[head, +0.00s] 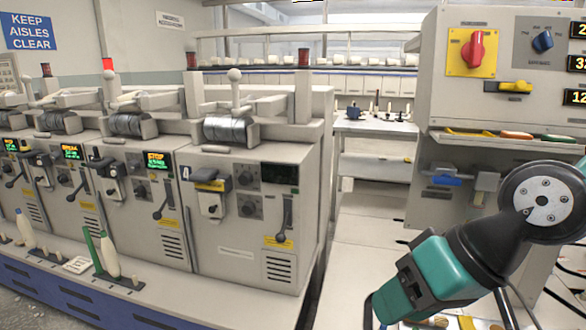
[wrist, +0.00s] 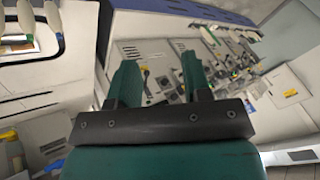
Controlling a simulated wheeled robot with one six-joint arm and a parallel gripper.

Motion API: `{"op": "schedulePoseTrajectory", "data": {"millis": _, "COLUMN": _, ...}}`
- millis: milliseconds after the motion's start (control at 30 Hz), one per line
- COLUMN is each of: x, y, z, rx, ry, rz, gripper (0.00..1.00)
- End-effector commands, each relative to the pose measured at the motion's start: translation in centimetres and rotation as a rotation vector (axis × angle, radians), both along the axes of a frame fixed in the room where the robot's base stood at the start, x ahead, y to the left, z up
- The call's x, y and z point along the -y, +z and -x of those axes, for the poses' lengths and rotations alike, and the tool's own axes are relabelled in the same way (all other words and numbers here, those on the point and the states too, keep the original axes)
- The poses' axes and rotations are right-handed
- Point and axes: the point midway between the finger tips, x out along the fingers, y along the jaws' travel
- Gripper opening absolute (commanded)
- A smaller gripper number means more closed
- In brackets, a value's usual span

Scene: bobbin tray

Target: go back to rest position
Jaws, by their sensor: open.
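My gripper (wrist: 158,78) shows in the wrist view with its two teal fingers apart. Nothing is between the fingers; only distant background shows through the gap. In the head view my arm is at the lower right, with its teal part angled down and left, and the fingertips are not clearly visible there. The gripper appears apart from the machines.
A row of grey winding machines (head: 235,225) fills the left, above a ledge with bobbins (head: 108,255). A control panel (head: 500,60) with a red knob (head: 472,50) stands at the right, close to my arm. A table (head: 375,127) with small items stands behind.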

Motion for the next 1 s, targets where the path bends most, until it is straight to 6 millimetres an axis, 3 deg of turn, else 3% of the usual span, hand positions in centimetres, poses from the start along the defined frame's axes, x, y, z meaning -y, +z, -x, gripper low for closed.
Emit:
{"op": "schedulePoseTrajectory", "data": {"millis": 100, "x": 0.7, "y": 0.4, "z": 3.8, "rx": -0.039, "ry": 0.162, "rz": 0.118, "gripper": 0.45}}
{"op": "schedulePoseTrajectory", "data": {"millis": 233, "x": 2.0, "y": 1.5, "z": 7.2, "rx": -0.088, "ry": 0.309, "rz": 0.228, "gripper": 0.45}}
{"op": "schedulePoseTrajectory", "data": {"millis": 300, "x": 2.0, "y": 4.0, "z": 6.9, "rx": -0.090, "ry": 0.296, "rz": 0.221, "gripper": 0.45}}
{"op": "schedulePoseTrajectory", "data": {"millis": 700, "x": 2.0, "y": 13.5, "z": 6.8, "rx": -0.092, "ry": 0.292, "rz": 0.218, "gripper": 0.45}}
{"op": "schedulePoseTrajectory", "data": {"millis": 833, "x": 2.0, "y": 14.5, "z": 6.8, "rx": -0.092, "ry": 0.292, "rz": 0.218, "gripper": 0.45}}
{"op": "schedulePoseTrajectory", "data": {"millis": 1000, "x": 2.0, "y": 14.3, "z": 6.8, "rx": -0.092, "ry": 0.291, "rz": 0.218, "gripper": 0.45}}
